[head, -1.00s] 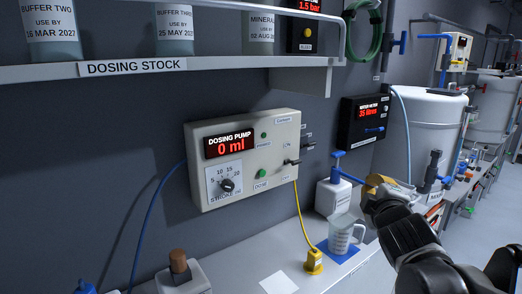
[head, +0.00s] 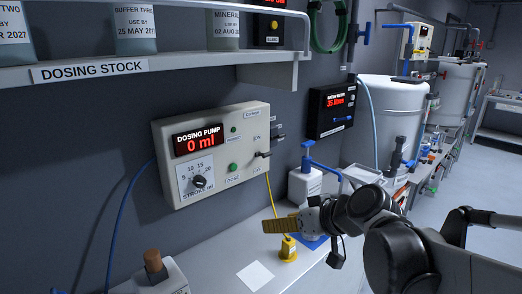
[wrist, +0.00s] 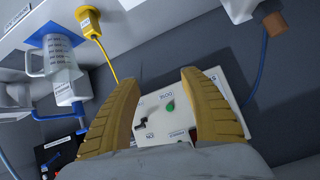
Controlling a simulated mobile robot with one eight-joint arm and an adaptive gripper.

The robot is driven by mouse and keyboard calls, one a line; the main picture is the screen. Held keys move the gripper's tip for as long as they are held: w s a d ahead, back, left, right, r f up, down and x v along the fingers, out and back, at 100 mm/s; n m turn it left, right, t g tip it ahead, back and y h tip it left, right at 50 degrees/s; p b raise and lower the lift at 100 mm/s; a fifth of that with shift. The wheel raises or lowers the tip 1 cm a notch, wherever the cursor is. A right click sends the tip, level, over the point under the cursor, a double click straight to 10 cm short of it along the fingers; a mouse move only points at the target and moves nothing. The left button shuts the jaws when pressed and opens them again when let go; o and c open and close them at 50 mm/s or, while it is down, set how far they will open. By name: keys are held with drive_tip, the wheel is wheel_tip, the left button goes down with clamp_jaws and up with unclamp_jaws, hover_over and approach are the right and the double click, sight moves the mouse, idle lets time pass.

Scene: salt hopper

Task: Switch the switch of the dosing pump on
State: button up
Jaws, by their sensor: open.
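The dosing pump (head: 212,155) is a pale box on the grey wall with a red display reading 0 ml, a stroke knob (head: 199,181), green buttons and a dark lever switch (head: 262,154) at its lower right. In the wrist view the pump's face (wrist: 180,112) shows between my fingers, with the dark switch (wrist: 142,124) near the left finger and a green button (wrist: 170,106) beside it. My gripper (head: 282,226) is open and empty, in front of and below the pump's right side, apart from it. Its yellow fingers also show in the wrist view (wrist: 160,100).
A yellow plug (head: 288,247) with a yellow cable stands on the bench below. A white pump bottle (head: 303,185) and a measuring jug (wrist: 55,60) on a blue mat are close to my arm. The dosing stock shelf (head: 150,66) overhangs above.

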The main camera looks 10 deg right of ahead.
drive_tip(key=w+d+r+n+t+y, duration=0.15)
drive_tip(key=w+r, duration=0.25)
drive_tip(key=w, duration=0.5)
drive_tip(key=n+t+y+p, duration=0.1)
drive_tip(key=t+y+p, duration=0.1)
drive_tip(key=t+y, duration=0.15)
approach(269, 155)
drive_tip(key=shift+t+h, duration=0.4)
drive_tip(key=shift+h, duration=0.2)
drive_tip(key=b+x, duration=0.1)
drive_tip(key=x, duration=0.4)
drive_tip(key=b+x, duration=0.1)
drive_tip(key=x, duration=0.5)
drive_tip(key=shift+s+a+r, duration=0.1)
drive_tip(key=shift+s+a, duration=0.1)
drive_tip(key=shift+a, duration=0.2)
clamp_jaws()
